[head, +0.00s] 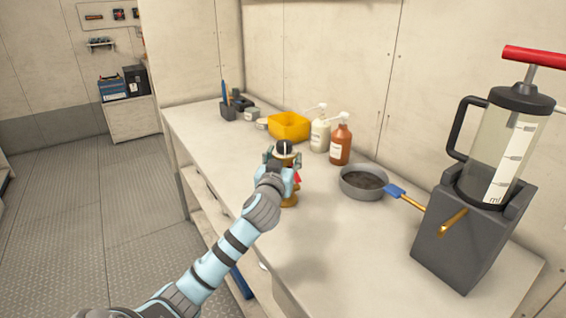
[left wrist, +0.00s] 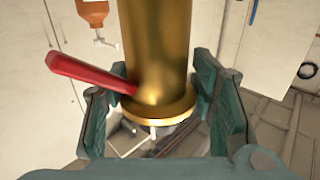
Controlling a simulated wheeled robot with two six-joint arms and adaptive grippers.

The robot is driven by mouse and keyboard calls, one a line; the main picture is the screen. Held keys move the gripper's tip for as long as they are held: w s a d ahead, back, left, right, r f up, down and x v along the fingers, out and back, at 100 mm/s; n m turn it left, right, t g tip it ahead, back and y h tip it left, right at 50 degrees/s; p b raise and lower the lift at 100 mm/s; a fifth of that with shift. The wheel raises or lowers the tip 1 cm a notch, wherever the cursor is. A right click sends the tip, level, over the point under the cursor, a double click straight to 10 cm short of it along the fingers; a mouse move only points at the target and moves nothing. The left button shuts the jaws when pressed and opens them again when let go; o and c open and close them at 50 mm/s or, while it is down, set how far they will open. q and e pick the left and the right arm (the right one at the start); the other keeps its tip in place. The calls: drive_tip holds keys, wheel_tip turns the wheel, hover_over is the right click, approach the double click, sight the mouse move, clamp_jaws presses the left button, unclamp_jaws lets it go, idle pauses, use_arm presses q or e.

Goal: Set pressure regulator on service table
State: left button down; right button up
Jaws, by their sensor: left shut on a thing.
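The pressure regulator (head: 289,200) is a brass body with a red lever and a dark, pale-banded top. In the head view it is upright over the service table (head: 345,235), partly hidden by my gripper. My left gripper (head: 283,172) is shut on it. In the left wrist view the brass body (left wrist: 155,50) stands between the two teal fingers of my left gripper (left wrist: 152,112), with the red lever sticking out to the left. I cannot tell whether its base touches the table. My right gripper is not in view.
A large measuring pump (head: 485,150) on a grey stand (head: 462,245) is at the right. The table's front middle is clear.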

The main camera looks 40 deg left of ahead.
use_arm(q)
drive_tip(key=shift+r, duration=0.1)
drive_tip(key=c, duration=0.7)
unclamp_jaws()
drive_tip(key=p+v, duration=0.1)
drive_tip(key=v, duration=1.1)
